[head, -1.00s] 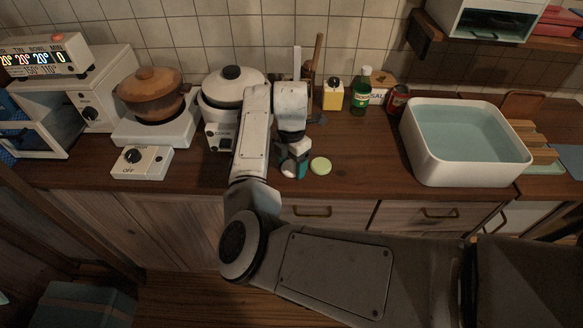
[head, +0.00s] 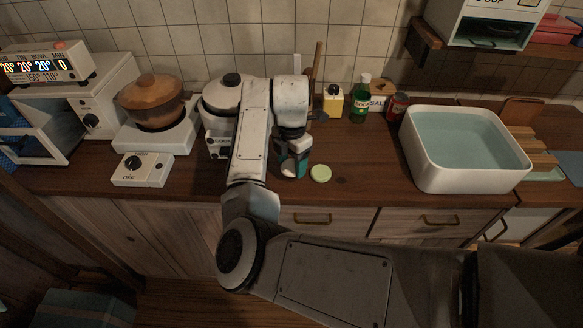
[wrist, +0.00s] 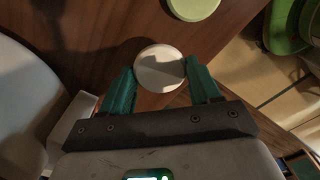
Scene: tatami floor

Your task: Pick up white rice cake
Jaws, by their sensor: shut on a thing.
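The white rice cake (wrist: 160,68) is a small round disc between the two teal fingertips of my gripper (wrist: 161,80) in the wrist view. My gripper is shut on it, one finger on each side. In the head view the white rice cake (head: 288,171) shows small at the fingers of my gripper (head: 293,165), over the front of the wooden counter. I cannot tell whether it touches the counter. A pale green disc (head: 320,173) lies on the counter just right of it; it also shows in the wrist view (wrist: 193,8).
A white pot (head: 221,95) stands behind my arm on the left. A brown pot (head: 152,100) sits on a white burner. A green bottle (head: 360,104), yellow container (head: 333,101) and red can (head: 397,107) stand behind. A water-filled basin (head: 425,178) is at right.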

